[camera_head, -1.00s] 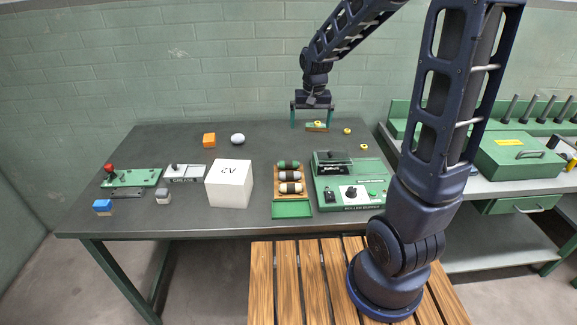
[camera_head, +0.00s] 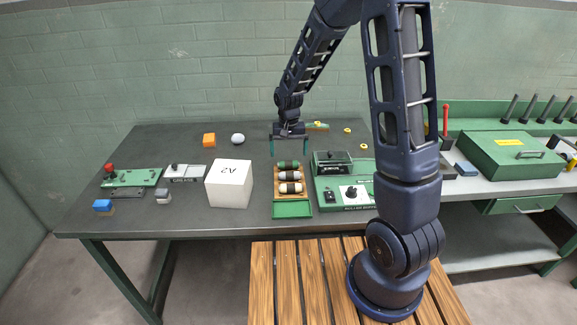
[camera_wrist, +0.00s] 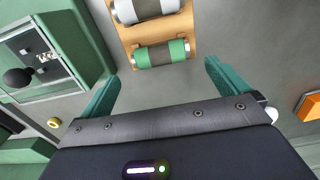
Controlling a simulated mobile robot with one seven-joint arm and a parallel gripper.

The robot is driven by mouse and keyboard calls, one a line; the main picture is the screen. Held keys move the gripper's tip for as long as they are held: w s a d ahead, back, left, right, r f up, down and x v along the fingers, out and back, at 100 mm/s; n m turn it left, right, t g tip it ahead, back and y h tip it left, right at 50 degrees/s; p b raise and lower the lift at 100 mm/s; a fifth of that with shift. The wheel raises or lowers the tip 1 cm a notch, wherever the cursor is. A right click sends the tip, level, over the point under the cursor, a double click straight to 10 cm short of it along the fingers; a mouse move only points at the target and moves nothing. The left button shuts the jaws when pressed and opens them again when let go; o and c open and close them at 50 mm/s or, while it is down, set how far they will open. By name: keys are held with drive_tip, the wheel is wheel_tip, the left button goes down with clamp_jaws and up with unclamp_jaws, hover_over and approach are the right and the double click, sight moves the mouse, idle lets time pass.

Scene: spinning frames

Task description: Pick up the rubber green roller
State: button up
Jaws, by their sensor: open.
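The green roller (camera_head: 289,164) lies in the far slot of a wooden rack (camera_head: 277,185) on the dark table. In the wrist view the green roller (camera_wrist: 161,53) has a green sleeve with grey ends and lies across the rack (camera_wrist: 186,50). My gripper (camera_head: 289,147) is open and empty, above the table just behind the far end of the rack. In the wrist view its two green fingers (camera_wrist: 162,80) are spread wide, with the green roller ahead between and beyond their tips. They appear not to touch it.
Two more rollers (camera_head: 290,176) lie in the rack in front of the green one. A green tray (camera_head: 292,209) is at its near end. A green machine (camera_head: 343,190) stands close on the right, and a white A2 cube (camera_head: 230,183) on the left. An orange block (camera_head: 209,140) is farther back.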

sight(288, 165)
drive_tip(key=shift+s+f, duration=0.15)
drive_tip(key=shift+f, duration=1.25)
drive_tip(key=shift+s+f, duration=0.1)
drive_tip(key=shift+f, duration=1.25)
drive_tip(key=shift+c, duration=0.4)
drive_tip(key=c, duration=1)
